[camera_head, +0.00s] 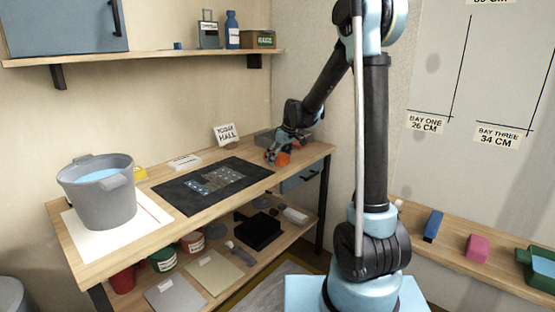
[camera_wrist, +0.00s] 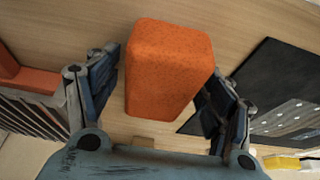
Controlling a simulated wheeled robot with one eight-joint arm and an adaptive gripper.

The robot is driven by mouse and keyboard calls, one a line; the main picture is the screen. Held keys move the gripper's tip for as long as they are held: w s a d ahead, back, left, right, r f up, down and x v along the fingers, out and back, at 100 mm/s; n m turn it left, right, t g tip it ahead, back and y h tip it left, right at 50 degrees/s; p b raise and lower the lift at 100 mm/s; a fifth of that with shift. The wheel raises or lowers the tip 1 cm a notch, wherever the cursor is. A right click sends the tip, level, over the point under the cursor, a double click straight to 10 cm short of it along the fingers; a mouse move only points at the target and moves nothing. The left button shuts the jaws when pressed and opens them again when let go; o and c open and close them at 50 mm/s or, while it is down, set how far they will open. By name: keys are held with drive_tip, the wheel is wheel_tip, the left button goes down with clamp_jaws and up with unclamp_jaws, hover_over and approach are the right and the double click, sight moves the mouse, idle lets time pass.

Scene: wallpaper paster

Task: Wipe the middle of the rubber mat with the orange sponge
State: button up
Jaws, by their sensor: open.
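The orange sponge (camera_wrist: 165,70) is a block that stands between the two fingers of my gripper (camera_wrist: 160,85) in the wrist view. My gripper is open, with a small gap showing between the sponge and the fingers. In the head view the sponge (camera_head: 283,158) shows small below my gripper (camera_head: 276,150), at the right end of the workbench. The black rubber mat (camera_head: 178,196) lies flat on the bench to the left of the sponge. Grey marks and pale spots show on its middle. The mat (camera_wrist: 268,75) also shows at the right of the wrist view.
A grey bucket (camera_head: 103,203) of blue liquid stands on a white sheet (camera_head: 150,212) at the bench's left. A sign (camera_head: 225,134) stands behind the mat. A shelf (camera_head: 150,58) hangs above.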

drive_tip(key=shift+r, duration=0.3)
drive_tip(key=v, duration=1.7)
drive_tip(key=shift+s+r, duration=0.25)
drive_tip(key=shift+r, duration=0.05)
drive_tip(key=s+d+f+m+h, duration=0.1)
drive_tip(key=s+d+f+m, duration=0.2)
drive_tip(key=s+d, duration=0.5)
drive_tip(key=s+d+f+m+h, duration=0.15)
drive_tip(key=s+d+f, duration=0.3)
drive_tip(key=s, duration=0.85)
drive_tip(key=s+d+f+m, duration=0.2)
drive_tip(key=s+d+f, duration=0.1)
drive_tip(key=s+f, duration=0.3)
drive_tip(key=s+d+f+m, duration=0.3)
drive_tip(key=s+f, duration=0.3)
drive_tip(key=s, duration=0.3)
drive_tip(key=shift+s+d+m+g+h, duration=0.2)
drive_tip(key=shift+d+m+g+h, duration=0.15)
drive_tip(key=shift+d+h, duration=0.1)
drive_tip(key=shift+a+f, duration=0.1)
drive_tip(key=shift+f, duration=0.05)
